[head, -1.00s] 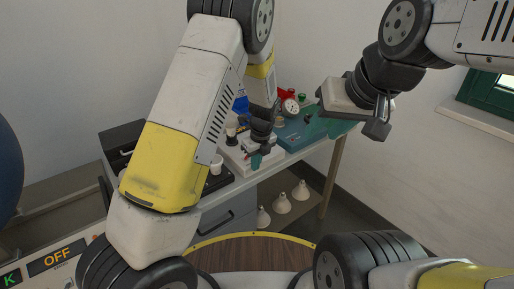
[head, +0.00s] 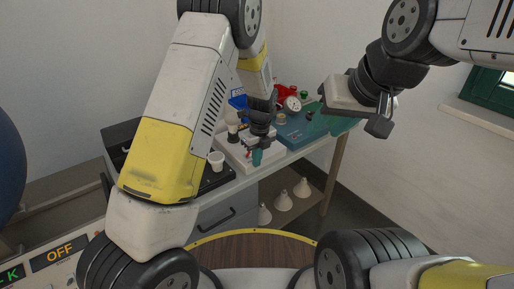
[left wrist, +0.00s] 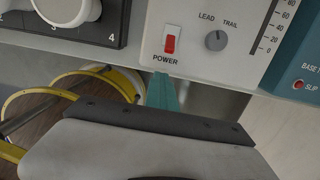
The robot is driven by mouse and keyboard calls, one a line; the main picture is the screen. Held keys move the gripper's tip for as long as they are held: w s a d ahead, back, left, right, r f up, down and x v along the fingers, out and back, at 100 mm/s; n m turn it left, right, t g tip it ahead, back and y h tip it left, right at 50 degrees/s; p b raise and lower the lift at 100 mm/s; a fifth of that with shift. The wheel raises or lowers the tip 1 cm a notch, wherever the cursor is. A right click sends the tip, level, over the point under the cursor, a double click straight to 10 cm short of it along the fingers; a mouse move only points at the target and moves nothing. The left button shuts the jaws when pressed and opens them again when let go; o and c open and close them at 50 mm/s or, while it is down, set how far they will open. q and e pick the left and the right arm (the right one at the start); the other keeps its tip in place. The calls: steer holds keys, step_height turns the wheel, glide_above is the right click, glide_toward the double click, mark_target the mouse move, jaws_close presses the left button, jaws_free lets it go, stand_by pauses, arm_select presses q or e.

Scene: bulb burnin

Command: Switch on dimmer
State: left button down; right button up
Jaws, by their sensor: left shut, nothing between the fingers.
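The dimmer is a pale box (head: 235,153) on the bench. In the left wrist view its front panel (left wrist: 205,62) carries a red rocker switch (left wrist: 170,42) marked POWER, a grey LEAD/TRAIL knob (left wrist: 216,40) and a numbered scale. My left gripper (head: 257,157) is at the front of the dimmer, and its teal fingers are together and empty. In the left wrist view the teal fingertip (left wrist: 162,92) appears just below the POWER label; I cannot tell whether it touches the panel. My right gripper (head: 378,126) is raised at the right, away from the dimmer; its finger opening is unclear.
A blue-teal unit (head: 300,133) stands right of the dimmer, with a gauge (head: 292,103) behind. Several white lamps stand below the bench. A display (head: 60,254) reads OFF.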

mark_target(250, 160)
arm_select(q)
steer(key=w+a+r, duration=0.2)
steer(key=w, duration=0.1)
steer(key=shift+w+a+r, duration=0.15)
steer(key=shift+w+a, duration=0.05)
steer(key=shift+w, duration=0.05)
steer(key=shift+s+a, duration=0.1)
steer(key=shift+a, duration=0.1)
steer(key=shift+s+d, duration=0.1)
steer(key=shift+d, duration=0.15)
steer(key=shift+s+d+r, duration=0.15)
steer(key=shift+d+r, duration=0.05)
steer(key=shift+r, duration=0.4)
arm_select(e)
steer(key=shift+a, duration=0.15)
